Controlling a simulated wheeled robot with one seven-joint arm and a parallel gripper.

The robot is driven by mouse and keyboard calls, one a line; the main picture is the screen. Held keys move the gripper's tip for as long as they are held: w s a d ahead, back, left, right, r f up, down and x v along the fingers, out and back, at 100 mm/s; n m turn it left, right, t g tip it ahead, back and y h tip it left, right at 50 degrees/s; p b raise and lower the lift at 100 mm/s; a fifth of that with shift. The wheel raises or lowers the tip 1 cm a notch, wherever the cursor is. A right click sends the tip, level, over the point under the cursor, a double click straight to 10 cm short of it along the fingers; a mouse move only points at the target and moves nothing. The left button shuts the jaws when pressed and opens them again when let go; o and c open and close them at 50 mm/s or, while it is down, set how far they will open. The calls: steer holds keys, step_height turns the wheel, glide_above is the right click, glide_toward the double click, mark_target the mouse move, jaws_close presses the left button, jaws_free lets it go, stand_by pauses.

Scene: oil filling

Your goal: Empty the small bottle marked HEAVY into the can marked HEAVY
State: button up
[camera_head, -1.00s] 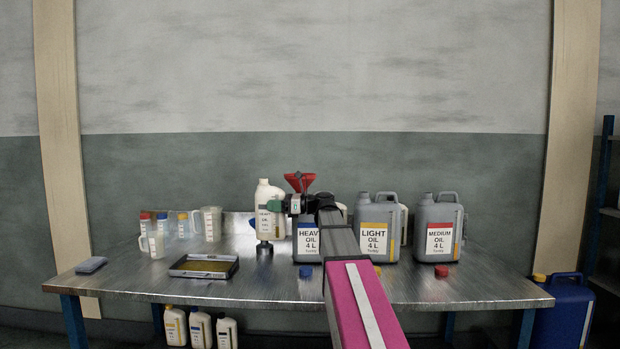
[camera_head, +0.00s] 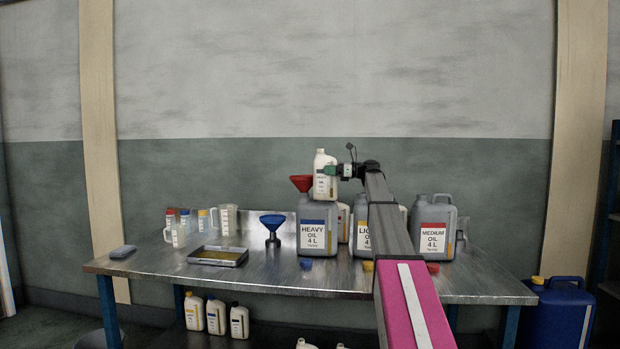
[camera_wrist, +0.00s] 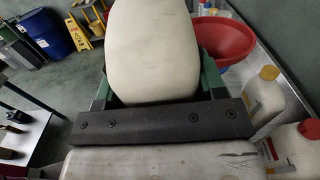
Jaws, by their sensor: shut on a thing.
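My gripper (camera_head: 331,170) is shut on a cream-white small bottle (camera_head: 324,185). It holds the bottle about upright, above the top of the grey can marked HEAVY (camera_head: 313,212). The bottle's label is too small to read. A red funnel (camera_head: 301,182) stands on that can, just left of the bottle in the head view. In the wrist view the bottle (camera_wrist: 155,45) fills the space between green fingers, and the red funnel (camera_wrist: 225,42) is to its right. The bottle's mouth is not visible there.
A blue funnel (camera_head: 272,219) stands left of the HEAVY can. Grey LIGHT (camera_head: 361,214) and MEDIUM (camera_head: 434,212) cans stand right, the LIGHT one partly behind my arm. Jugs, small bottles and a tray (camera_head: 218,249) are left. White bottles (camera_wrist: 268,98) stand behind the cans.

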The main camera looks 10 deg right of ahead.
steer(key=w+d+r, duration=0.4)
steer(key=w+d, duration=0.1)
steer(key=w, duration=0.2)
steer(key=shift+r, duration=0.3)
stand_by(0.4)
